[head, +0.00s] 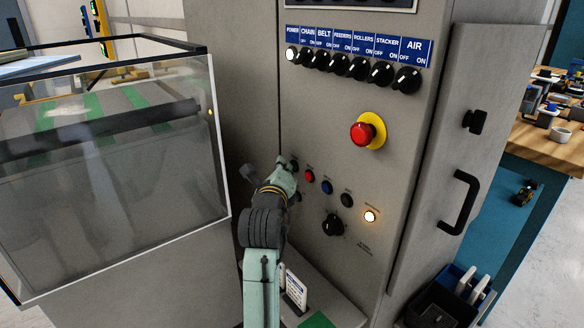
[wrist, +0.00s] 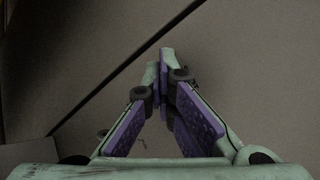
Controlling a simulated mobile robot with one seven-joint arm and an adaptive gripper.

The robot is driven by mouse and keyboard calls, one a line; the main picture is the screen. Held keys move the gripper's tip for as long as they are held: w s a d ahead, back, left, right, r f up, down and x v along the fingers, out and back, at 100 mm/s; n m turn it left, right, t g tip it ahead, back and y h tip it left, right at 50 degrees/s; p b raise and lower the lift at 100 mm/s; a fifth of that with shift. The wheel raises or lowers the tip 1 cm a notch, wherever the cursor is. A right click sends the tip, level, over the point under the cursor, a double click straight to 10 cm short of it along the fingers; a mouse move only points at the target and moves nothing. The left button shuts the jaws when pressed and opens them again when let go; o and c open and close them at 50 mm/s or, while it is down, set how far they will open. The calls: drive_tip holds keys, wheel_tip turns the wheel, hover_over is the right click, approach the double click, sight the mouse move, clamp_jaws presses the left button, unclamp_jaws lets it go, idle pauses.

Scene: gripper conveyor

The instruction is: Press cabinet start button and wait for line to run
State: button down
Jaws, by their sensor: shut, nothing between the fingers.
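The grey control cabinet (head: 400,130) fills the middle of the head view. Its lower row holds a red button (head: 310,175), a blue button (head: 327,187), a black button (head: 347,199) and a lit lamp (head: 370,215). My gripper (head: 287,165) is at the left end of this row, close to the panel; contact cannot be told. It hides part of the panel there, and no start button can be made out. In the wrist view my gripper (wrist: 167,62) is shut and empty, its fingertips before the plain grey panel and a dark seam.
A red emergency stop (head: 362,133) on a yellow plate sits above the buttons. Several labelled black switches (head: 352,67) line the top; the power lamp is lit. A clear-walled enclosure (head: 110,180) stands at left. A door handle (head: 459,202) juts out at right.

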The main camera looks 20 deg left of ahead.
idle(0.3)
drive_tip(key=shift+s+a, duration=0.4)
drive_tip(key=shift+s, duration=0.2)
drive_tip(key=s+a+b, duration=0.1)
drive_tip(key=s, duration=0.1)
drive_tip(key=s+a, duration=0.2)
drive_tip(key=shift+b, duration=0.4)
idle(0.5)
